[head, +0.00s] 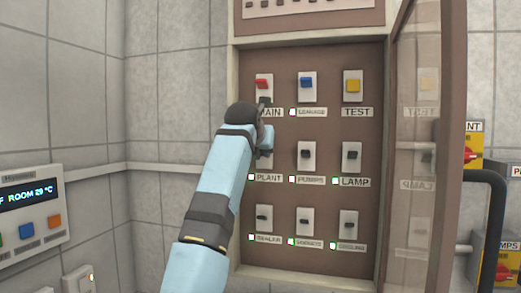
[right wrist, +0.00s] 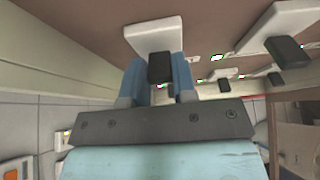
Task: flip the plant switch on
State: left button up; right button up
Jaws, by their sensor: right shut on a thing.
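The plant switch is in the left column, middle row of the brown panel, above the PLANT label (head: 267,177). My right arm and gripper (head: 264,142) cover most of it in the head view. In the right wrist view its white plate (right wrist: 153,35) and black lever (right wrist: 160,67) show. The two blue fingers of my right gripper (right wrist: 159,84) stand on either side of the lever, shut on it. A small pale green light (head: 250,177) is beside the PLANT label. My left gripper is not in view.
Red (head: 262,84), blue (head: 306,82) and yellow (head: 353,86) switches fill the top row. The pumps (head: 306,155) and lamp (head: 352,155) switches stand to the right, with another row below. The cabinet's clear door (head: 420,130) stands open at right.

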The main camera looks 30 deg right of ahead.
jog(key=o, duration=0.9)
jog(key=shift+b+v, duration=1.2)
jog(key=shift+v, duration=5.7)
